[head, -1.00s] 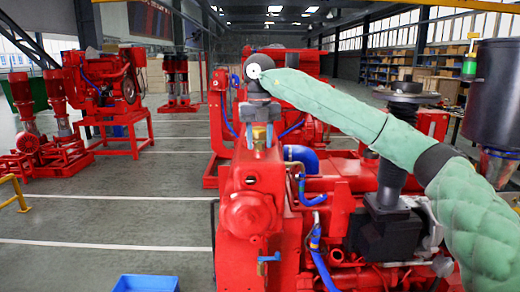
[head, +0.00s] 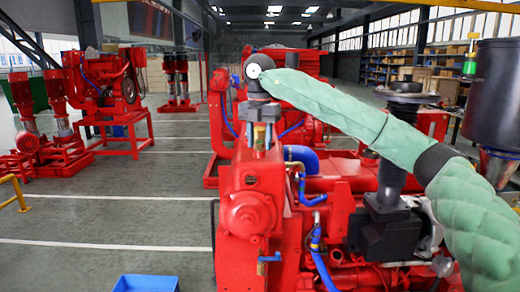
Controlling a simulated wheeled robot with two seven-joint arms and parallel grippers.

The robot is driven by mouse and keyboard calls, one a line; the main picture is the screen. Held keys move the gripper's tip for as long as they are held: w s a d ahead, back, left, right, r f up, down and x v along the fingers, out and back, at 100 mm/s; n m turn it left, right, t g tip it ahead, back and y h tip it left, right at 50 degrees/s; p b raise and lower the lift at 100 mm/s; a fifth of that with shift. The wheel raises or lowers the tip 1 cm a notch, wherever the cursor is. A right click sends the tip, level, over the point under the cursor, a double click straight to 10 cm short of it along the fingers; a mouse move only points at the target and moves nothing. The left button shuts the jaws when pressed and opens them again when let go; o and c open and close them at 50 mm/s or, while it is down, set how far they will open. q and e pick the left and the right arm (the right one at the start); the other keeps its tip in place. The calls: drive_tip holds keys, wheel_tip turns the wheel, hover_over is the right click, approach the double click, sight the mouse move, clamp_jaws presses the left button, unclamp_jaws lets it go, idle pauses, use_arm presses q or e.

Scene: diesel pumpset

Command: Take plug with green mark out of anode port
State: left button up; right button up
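My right gripper (head: 260,139) points straight down over the top of the red pump housing (head: 252,176) in the middle of the head view. A small brass-coloured fitting with a yellow-green top (head: 259,133) shows between its fingers. I take this fitting to be the plug, but it is too small to be sure. I cannot tell whether the fingers touch it or stand apart from it. The port under it is hidden, and no anode label can be read. My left gripper is out of view.
A blue tray (head: 146,284) lies on the floor at the lower left of the pumpset. Blue hoses (head: 301,157), a black vertical part (head: 393,165) and a dark cylinder (head: 496,95) rise to the right, near my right arm. The grey floor (head: 120,218) on the left is mostly clear.

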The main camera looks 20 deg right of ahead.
drive_tip(key=shift+m, duration=0.4)
idle(0.4)
clamp_jaws()
drive_tip(key=shift+r+b, duration=0.1)
drive_tip(key=shift+b, duration=0.25)
drive_tip(key=n, duration=0.4)
drive_tip(key=shift+n, duration=0.4)
drive_tip(key=shift+n+b, duration=0.35)
drive_tip(key=shift+n, duration=1.75)
